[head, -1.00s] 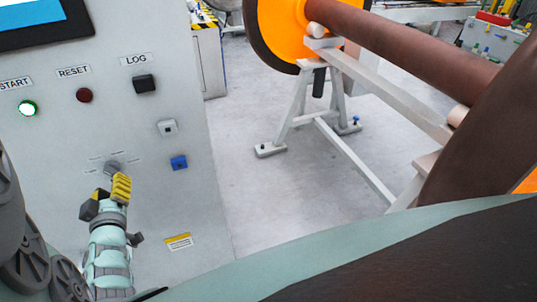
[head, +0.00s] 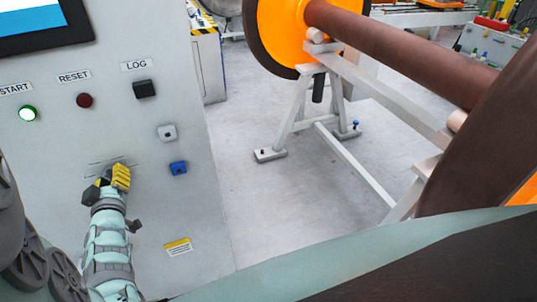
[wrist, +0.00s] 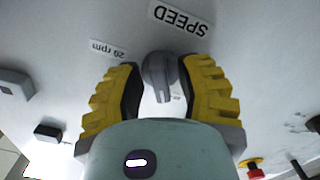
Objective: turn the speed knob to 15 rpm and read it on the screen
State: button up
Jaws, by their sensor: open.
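The grey speed knob (wrist: 160,72) shows in the wrist view on the panel, below an upside-down SPEED label (wrist: 180,19). A "20 rpm" label (wrist: 107,49) is beside it. My gripper (wrist: 158,85) is open, with one yellow padded finger on each side of the knob; I cannot tell whether either finger touches it. In the head view my gripper (head: 113,177) is at the panel and hides the knob. The screen (head: 45,22) is at the top left, mostly cut off, with only a blue and white part and dark frame showing; no speed reading is visible.
The control cabinet (head: 205,215) carries a lit green START button (head: 28,113), a dark red RESET button (head: 85,100) and a black LOG button (head: 144,89). A blue connector (head: 178,168) is right of my gripper. A wheelset on a white stand (head: 290,120) is farther right, over open floor.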

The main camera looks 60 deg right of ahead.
jog(key=shift+s+a+f, duration=0.1)
jog(key=shift+f, duration=0.05)
grip_shut()
jog(key=shift+m, duration=0.3)
jog(key=m, duration=0.2)
jog(key=shift+f+m+b, duration=0.2)
jog(key=shift+m+b, duration=0.1)
jog(key=shift+b, duration=0.1)
jog(key=m+b, duration=0.1)
jog(key=m, duration=0.2)
jog(key=shift+m, duration=0.3)
jog(key=m+b, duration=0.2)
jog(key=m, duration=0.2)
jog(key=shift+m+b, duration=0.35)
jog(key=shift+m, duration=0.05)
jog(key=shift+a, duration=0.1)
